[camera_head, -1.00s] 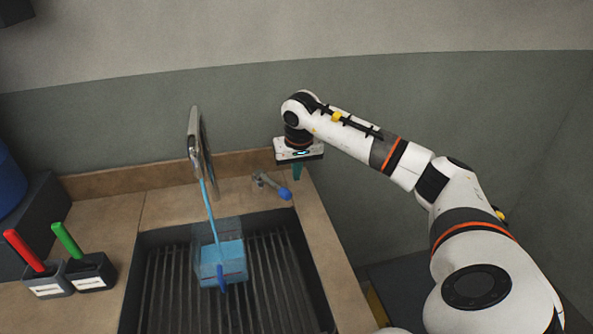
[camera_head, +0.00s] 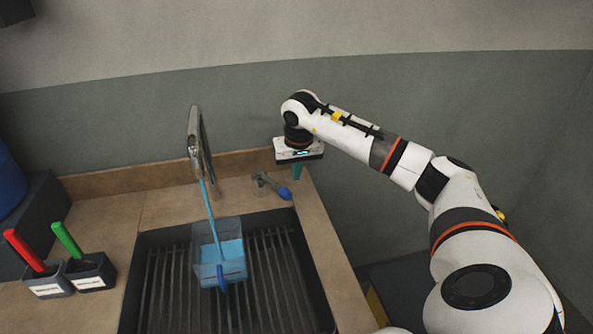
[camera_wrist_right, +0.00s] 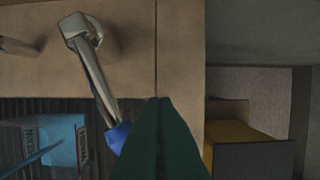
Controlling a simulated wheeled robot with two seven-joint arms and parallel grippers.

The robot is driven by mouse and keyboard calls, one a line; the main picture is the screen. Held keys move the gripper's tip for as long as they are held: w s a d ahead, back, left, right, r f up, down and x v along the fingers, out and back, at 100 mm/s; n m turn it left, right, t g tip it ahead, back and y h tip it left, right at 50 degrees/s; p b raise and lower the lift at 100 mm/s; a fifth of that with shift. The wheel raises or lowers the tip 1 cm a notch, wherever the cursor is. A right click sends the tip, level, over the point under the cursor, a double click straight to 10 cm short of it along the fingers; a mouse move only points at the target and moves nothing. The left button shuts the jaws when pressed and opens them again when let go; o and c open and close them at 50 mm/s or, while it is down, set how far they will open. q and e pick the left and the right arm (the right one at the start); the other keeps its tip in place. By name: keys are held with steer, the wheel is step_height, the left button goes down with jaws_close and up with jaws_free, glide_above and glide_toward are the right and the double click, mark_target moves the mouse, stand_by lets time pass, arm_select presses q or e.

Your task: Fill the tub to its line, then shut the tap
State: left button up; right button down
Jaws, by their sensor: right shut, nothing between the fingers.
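The clear tub (camera_head: 207,271) stands in the sink with blue water (camera_head: 228,250) in it. A blue stream (camera_head: 209,205) falls from the tall spout (camera_head: 195,140) into it. I cannot tell the level against the tub's line. The tap lever (camera_head: 268,184), grey with a blue tip, lies behind the sink's back right corner. It also shows in the wrist view (camera_wrist_right: 98,85), its blue tip just left of my fingers. My right gripper (camera_head: 297,172) is shut and empty, beside the lever on its right; contact is unclear. My left gripper is out of view.
The ribbed dark sink (camera_head: 280,270) is set in a tan counter (camera_head: 165,207). Two small dark holders with a red handle (camera_head: 24,250) and a green handle (camera_head: 67,240) stand at left. A blue drum (camera_head: 10,185) is at the far left edge.

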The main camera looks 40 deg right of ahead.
stand_by(0.5)
steer(key=shift+f+b, duration=1.5)
steer(key=shift+f, duration=0.8)
stand_by(5.2)
